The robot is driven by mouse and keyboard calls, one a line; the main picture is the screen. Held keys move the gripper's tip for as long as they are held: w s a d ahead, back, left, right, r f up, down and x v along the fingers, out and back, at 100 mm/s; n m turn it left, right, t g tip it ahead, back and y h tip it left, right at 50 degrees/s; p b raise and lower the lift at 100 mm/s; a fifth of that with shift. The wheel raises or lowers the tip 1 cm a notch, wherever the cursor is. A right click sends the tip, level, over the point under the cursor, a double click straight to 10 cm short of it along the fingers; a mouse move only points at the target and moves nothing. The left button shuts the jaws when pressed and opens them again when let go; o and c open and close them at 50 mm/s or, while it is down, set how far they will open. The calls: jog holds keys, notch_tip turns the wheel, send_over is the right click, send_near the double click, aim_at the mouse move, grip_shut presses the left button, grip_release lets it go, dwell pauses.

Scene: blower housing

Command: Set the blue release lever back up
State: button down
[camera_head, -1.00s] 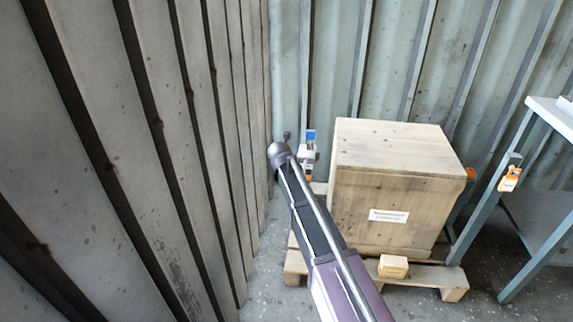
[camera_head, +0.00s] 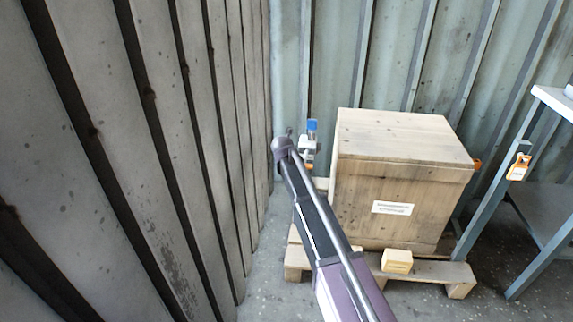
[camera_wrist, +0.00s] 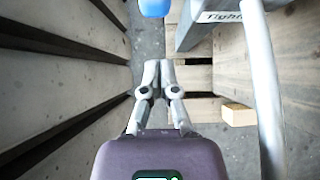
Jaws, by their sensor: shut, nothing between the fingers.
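The blue release lever (camera_head: 312,125) stands out at the top of a pale fixture (camera_head: 308,146) behind the left side of the wooden crate. In the wrist view the lever's rounded blue end (camera_wrist: 156,8) is at the top edge, partly cut off. A grey metal part (camera_wrist: 190,30) with a label starting "Tigh" is right of it. My gripper (camera_wrist: 158,64) is shut and empty, its fingertips below the blue end in the picture and apart from it. In the head view my arm mostly hides the gripper.
The wooden crate (camera_head: 400,160) sits on a pallet (camera_head: 430,273), close right of my arm. A small wooden block (camera_head: 397,261) lies on the pallet. A ribbed wall (camera_head: 150,180) runs close on the left. A table with an orange tag (camera_head: 519,167) stands at right.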

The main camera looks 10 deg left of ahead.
jog(key=w+r+p, duration=0.2)
jog(key=w, duration=0.1)
jog(key=shift+w+r+p, duration=0.1)
jog(key=shift+p, duration=0.2)
dwell(0.4)
dwell(0.5)
jog(key=shift+d+r, duration=0.1)
